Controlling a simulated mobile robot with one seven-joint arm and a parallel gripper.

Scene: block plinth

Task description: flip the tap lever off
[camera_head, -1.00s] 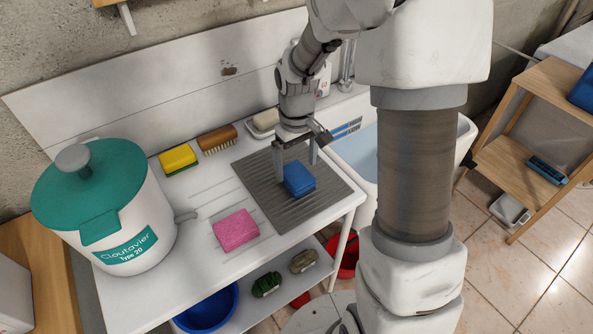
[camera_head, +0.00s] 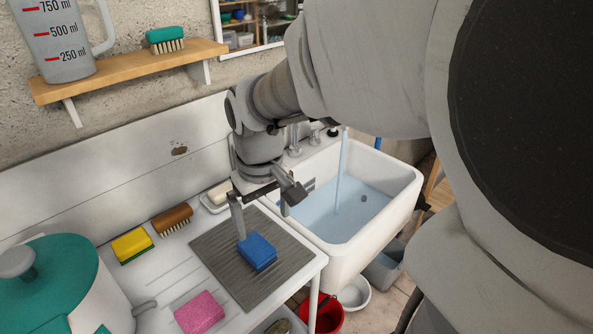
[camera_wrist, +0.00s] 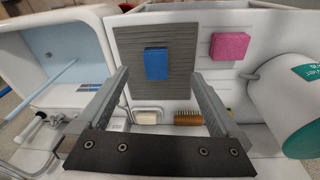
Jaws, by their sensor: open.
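A thin stream of water (camera_head: 341,170) falls into the white sink (camera_head: 402,190), which holds blue water. The stream also shows in the wrist view (camera_wrist: 62,72). Metal tap fittings (camera_head: 295,150) show at the sink's back edge, partly covered by my arm; I cannot make out the lever's position. In the wrist view small metal fittings (camera_wrist: 40,117) show at the left. My gripper (camera_head: 262,214) is open and empty, pointing down over the drainboard beside the sink, apart from the tap. Its two fingers also show in the wrist view (camera_wrist: 158,88).
A blue sponge (camera_head: 257,251) lies on the grey ribbed mat (camera_head: 222,262) below my gripper. A soap dish (camera_head: 216,205), brown brush (camera_head: 172,219), yellow sponge (camera_head: 132,245), pink sponge (camera_head: 199,312) and teal-lidded pot (camera_head: 65,275) stand around. A wooden shelf (camera_head: 130,72) hangs above.

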